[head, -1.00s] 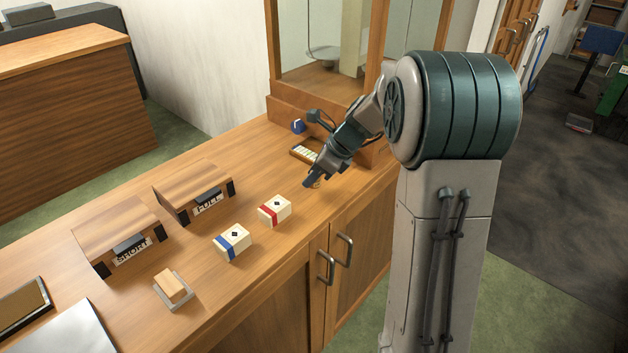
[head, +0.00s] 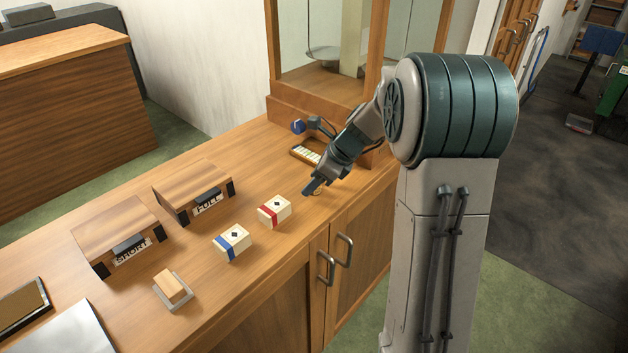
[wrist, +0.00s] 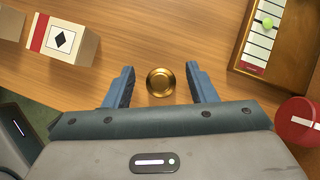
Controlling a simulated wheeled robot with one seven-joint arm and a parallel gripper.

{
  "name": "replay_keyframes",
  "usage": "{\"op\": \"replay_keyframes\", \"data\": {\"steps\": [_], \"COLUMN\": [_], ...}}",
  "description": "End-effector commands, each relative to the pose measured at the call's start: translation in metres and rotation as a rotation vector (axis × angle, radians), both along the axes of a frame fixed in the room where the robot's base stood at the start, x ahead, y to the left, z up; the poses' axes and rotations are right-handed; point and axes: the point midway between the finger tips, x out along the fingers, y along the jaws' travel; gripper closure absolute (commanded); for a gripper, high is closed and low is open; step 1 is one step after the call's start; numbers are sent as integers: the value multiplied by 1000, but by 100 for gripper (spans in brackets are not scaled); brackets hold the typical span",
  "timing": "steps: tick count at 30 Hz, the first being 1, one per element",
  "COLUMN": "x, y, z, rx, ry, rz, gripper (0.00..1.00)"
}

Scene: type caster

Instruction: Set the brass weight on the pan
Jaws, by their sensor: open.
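The brass weight (wrist: 160,82) is a small round gold piece on the wooden counter, seen from above in the wrist view. My gripper (wrist: 160,73) is open, with one blue finger on each side of the weight and a gap to both. In the head view my gripper (head: 309,190) is low over the counter and hides the weight. A metal pan (head: 323,54) hangs inside the glass-fronted wooden case at the back of the counter.
A red-banded box (head: 274,211) and a blue-banded box (head: 232,242) stand left of my gripper. A wooden tray with a marked strip (wrist: 262,45) and a red disc (wrist: 299,121) are at right in the wrist view. Two wooden boxes labelled FULL (head: 190,185) and SHORT (head: 115,230) stand farther left.

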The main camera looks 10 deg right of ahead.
Motion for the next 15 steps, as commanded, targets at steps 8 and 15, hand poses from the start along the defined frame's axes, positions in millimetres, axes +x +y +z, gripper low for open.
{"op": "replay_keyframes", "data": {"steps": [8,15], "x": [-15,-27], "y": [-27,-47], "z": [48,85], "rx": [-1,-1], "ry": [-4,-2], "rz": [-4,-2], "gripper": [49,49]}}
